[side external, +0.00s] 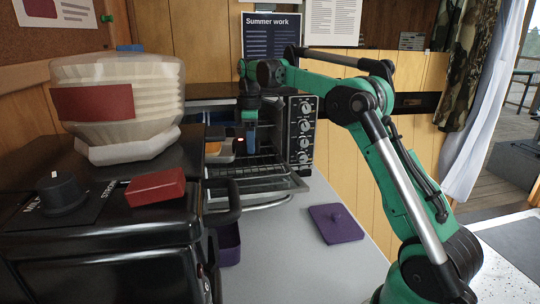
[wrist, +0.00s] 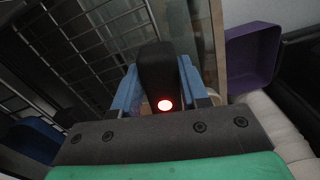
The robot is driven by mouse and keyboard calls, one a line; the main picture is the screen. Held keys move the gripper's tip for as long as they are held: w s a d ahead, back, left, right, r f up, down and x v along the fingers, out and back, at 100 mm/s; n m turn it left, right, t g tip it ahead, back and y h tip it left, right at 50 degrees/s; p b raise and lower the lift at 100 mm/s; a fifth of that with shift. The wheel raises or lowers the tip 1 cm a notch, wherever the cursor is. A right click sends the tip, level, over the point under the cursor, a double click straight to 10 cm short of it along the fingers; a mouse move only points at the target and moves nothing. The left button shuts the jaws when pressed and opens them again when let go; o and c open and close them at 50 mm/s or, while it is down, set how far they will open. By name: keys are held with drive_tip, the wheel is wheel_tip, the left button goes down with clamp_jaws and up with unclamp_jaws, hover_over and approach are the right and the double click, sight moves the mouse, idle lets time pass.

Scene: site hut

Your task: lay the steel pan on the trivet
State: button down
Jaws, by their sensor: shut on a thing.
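My gripper (side external: 249,128) points down at the front of the open toaster oven (side external: 302,135), above its lowered door. In the wrist view, its blue fingers (wrist: 160,80) are shut on a dark, blocky thing (wrist: 153,65), perhaps a handle. A red light glows on or in front of it. I cannot make out the steel pan's body in either view.
The oven door (side external: 262,187) is down, with a wire rack (wrist: 85,45) above it. A purple lid (side external: 335,223) lies on the grey counter (side external: 290,265), with bare room around it. A purple box (side external: 229,245) stands at left. Stacked pale containers (side external: 130,140) and a red block (side external: 155,187) top the black appliance.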

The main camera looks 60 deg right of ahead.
drive_tip(key=s+a+r+m, duration=0.1)
drive_tip(key=a+r+m, duration=0.4)
drive_tip(key=a, duration=0.4)
drive_tip(key=s+a+r+m, duration=0.2)
drive_tip(key=a+r+m, duration=0.35)
drive_tip(key=a, duration=0.35)
drive_tip(key=s+d+f+n, duration=0.2)
drive_tip(key=s+d+n, duration=0.45)
drive_tip(key=s, duration=0.25)
drive_tip(key=s+d+f+n, duration=0.2)
drive_tip(key=s+d+n, duration=0.4)
drive_tip(key=s+d, duration=0.25)
drive_tip(key=f, duration=1.9)
drive_tip(key=shift+s+a+f, duration=0.15)
drive_tip(key=shift+a+f, duration=0.05)
drive_tip(key=shift+a, duration=0.15)
drive_tip(key=shift+c, duration=2.3)
unclamp_jaws()
drive_tip(key=shift+f, duration=0.15)
